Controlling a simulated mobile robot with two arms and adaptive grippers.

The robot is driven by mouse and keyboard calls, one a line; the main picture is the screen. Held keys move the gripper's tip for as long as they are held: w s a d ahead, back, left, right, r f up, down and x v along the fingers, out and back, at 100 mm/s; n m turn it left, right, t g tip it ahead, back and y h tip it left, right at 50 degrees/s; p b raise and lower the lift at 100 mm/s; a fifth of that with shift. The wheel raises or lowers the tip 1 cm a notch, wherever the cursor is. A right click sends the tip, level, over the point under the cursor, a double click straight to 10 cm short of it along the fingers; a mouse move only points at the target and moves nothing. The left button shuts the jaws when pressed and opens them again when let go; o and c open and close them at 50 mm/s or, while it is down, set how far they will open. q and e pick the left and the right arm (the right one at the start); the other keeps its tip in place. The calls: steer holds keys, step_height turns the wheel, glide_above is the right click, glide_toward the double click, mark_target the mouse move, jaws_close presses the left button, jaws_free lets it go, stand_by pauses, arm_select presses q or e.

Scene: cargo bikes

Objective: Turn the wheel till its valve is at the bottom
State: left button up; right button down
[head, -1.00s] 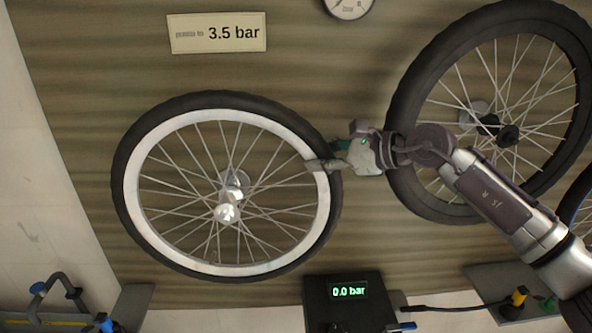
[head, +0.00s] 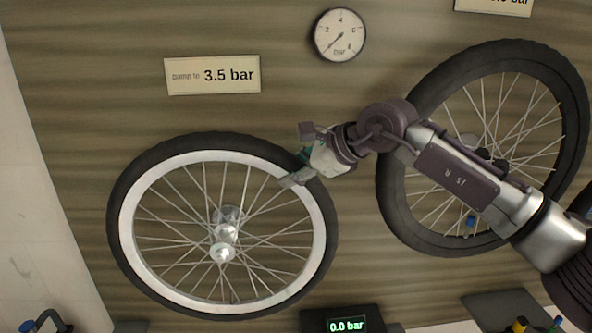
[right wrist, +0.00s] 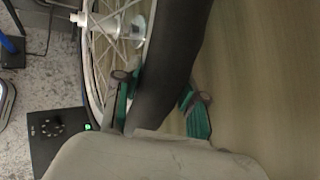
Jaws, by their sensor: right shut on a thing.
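The wheel with a white rim and black tyre (head: 122,235) hangs upright in front of the wooden wall in the head view. Its silver hub (head: 226,233) and spokes face me. I cannot make out its valve. My right gripper (head: 297,172) is at the wheel's upper right, shut on the tyre and rim. In the right wrist view its green-padded fingers (right wrist: 158,105) lie on either side of the tyre (right wrist: 170,75). My left gripper is not in view.
A second wheel with a black tyre (head: 398,215) hangs at the right, behind my right arm. A "pump to 3.5 bar" sign (head: 212,75) and a round gauge (head: 340,35) are above. A display (head: 346,325) reading 0.0 bar stands below.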

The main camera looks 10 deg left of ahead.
steer(key=c, duration=0.9)
jaws_free()
steer(key=shift+c, duration=0.2)
steer(key=shift+o, duration=1.4)
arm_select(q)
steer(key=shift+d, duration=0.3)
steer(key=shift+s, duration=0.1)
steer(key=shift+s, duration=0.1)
arm_select(e)
steer(key=v, duration=1.2)
steer(key=shift+f, duration=0.1)
